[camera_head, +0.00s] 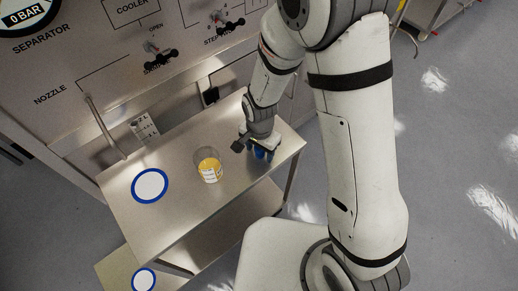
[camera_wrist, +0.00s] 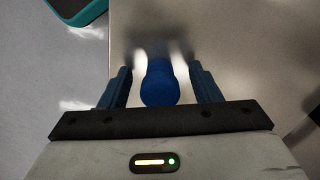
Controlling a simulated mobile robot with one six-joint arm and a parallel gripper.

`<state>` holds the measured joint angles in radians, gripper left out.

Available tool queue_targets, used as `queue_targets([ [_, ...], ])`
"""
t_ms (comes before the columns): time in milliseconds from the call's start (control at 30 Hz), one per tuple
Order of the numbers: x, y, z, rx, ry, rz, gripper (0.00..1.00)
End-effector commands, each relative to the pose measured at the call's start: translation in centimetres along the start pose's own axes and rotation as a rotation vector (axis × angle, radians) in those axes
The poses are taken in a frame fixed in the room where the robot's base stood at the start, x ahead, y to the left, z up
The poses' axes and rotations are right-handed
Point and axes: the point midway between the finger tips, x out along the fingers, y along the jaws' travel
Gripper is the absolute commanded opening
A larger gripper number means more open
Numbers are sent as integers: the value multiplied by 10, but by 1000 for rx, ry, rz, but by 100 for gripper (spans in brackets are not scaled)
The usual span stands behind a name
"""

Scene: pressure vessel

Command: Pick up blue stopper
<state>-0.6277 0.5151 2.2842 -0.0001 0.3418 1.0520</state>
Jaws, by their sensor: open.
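The blue stopper (camera_wrist: 159,84) stands between the two fingers of my gripper (camera_wrist: 160,85) in the wrist view. The fingers are open, with a gap visible on each side of the stopper. In the head view my gripper (camera_head: 260,151) is low over the right end of the metal table (camera_head: 190,215), and a bit of the blue stopper (camera_head: 260,154) shows beneath it. My gripper hides most of the stopper there.
A clear beaker with yellow contents (camera_head: 209,168) stands left of my gripper. A white disc with a blue rim (camera_head: 150,186) lies further left, and another (camera_head: 144,279) lies lower down. The panel with valves and a nozzle pipe (camera_head: 103,127) rises behind the table.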

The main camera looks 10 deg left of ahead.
Motion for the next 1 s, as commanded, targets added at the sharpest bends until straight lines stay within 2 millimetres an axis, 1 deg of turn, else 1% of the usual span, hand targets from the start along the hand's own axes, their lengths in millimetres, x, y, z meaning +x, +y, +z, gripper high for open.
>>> queue_targets([
  [33,0,0,0,0,0,0,56],
  [67,0,0,0,0,0,0,54],
  [600,0,0,0,-2,0,0,10],
  [867,-2,-1,0,-2,0,0,9],
  [967,-10,-1,0,-2,1,-2,9],
  [1000,-15,-2,0,-2,2,-4,9],
])
